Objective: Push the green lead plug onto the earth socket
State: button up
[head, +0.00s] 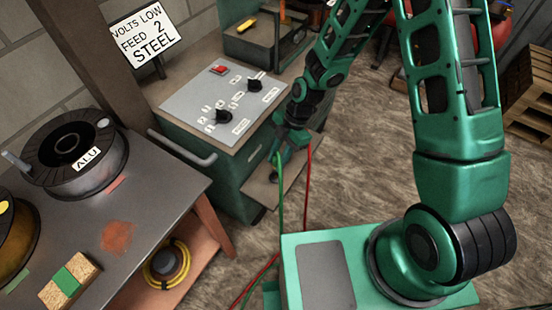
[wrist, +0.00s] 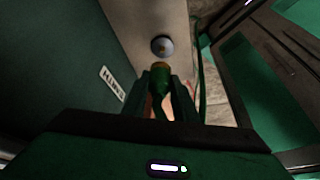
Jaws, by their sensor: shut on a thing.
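The green lead plug (wrist: 160,76), with a brass-coloured tip, is held between the two fingers of my gripper (wrist: 161,88) in the wrist view. In the head view my gripper (head: 287,152) is low beside the front of the green welder cabinet (head: 229,183). The green lead (head: 280,205) hangs below it. The plug and socket are hidden there.
A red lead (head: 308,175) hangs to the right of the green one. The cabinet's grey top panel (head: 224,103) carries black knobs and a red switch. A workbench (head: 150,202) with wire spools stands at left. Open floor (head: 355,170) lies to the right.

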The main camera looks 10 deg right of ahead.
aim_at(276, 176)
jog(key=shift+s+a, duration=0.1)
jog(key=shift+a, duration=0.1)
dwell(0.3)
jog(key=shift+f, duration=2.9)
jog(key=shift+f, duration=0.5)
jog(key=o, duration=1)
jog(key=shift+o, duration=0.2)
jog(key=v, duration=1)
jog(key=shift+r, duration=0.35)
